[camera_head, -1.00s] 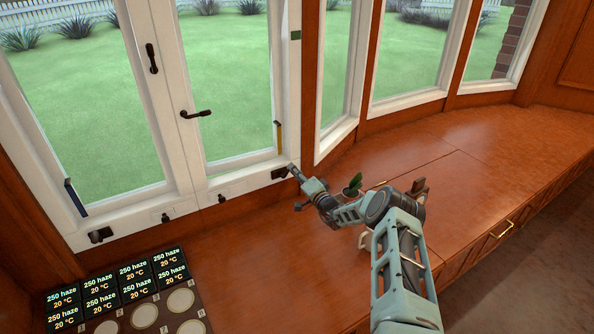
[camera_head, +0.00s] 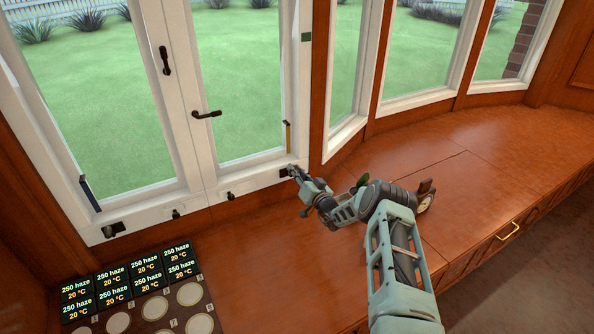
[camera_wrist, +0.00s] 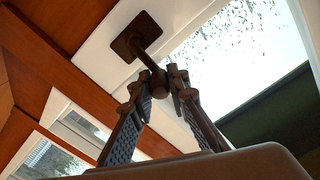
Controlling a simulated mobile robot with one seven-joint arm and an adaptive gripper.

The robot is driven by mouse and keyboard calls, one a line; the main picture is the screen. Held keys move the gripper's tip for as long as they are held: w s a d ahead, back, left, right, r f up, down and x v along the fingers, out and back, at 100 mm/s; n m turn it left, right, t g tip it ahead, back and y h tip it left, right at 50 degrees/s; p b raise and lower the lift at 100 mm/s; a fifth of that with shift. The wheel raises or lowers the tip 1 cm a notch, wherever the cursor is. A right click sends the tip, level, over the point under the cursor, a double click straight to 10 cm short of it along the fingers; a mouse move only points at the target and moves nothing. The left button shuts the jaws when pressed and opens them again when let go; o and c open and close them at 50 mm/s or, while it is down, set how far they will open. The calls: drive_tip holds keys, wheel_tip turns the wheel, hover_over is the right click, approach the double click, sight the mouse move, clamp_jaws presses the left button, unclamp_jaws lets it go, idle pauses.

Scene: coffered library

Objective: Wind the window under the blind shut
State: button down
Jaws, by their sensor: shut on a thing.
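The right-hand window (camera_head: 240,90) has a white frame and a glass pane with a dark lever handle (camera_head: 206,114). A dark winder sits at its lower right corner; its square plate (camera_wrist: 131,38) and bent crank arm show in the wrist view. My gripper (camera_head: 295,172) is at this winder in the head view. In the wrist view my gripper (camera_wrist: 164,85) has both fingers closed around the crank's knob end, which they partly hide. A dark green panel (camera_wrist: 272,112) lies across the glass there; I cannot tell whether it is the blind. How far the window stands open is unclear.
A second winder (camera_head: 115,229) is under the left window (camera_head: 95,110). A display panel with round discs (camera_head: 190,293) lies front left on the wooden sill. A small clock (camera_head: 424,203) and a green object (camera_head: 361,181) stand near my arm.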

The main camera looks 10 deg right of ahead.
drive_tip(key=shift+a+r, duration=0.1)
drive_tip(key=shift+a, duration=0.2)
drive_tip(key=c, duration=1.8)
unclamp_jaws()
drive_tip(key=shift+c, duration=0.2)
drive_tip(key=shift+s+d, duration=0.1)
drive_tip(key=shift+d, duration=0.05)
drive_tip(key=shift+s+d, duration=0.2)
drive_tip(key=shift+s, duration=0.35)
drive_tip(key=v, duration=1)
drive_tip(key=shift+s, duration=0.3)
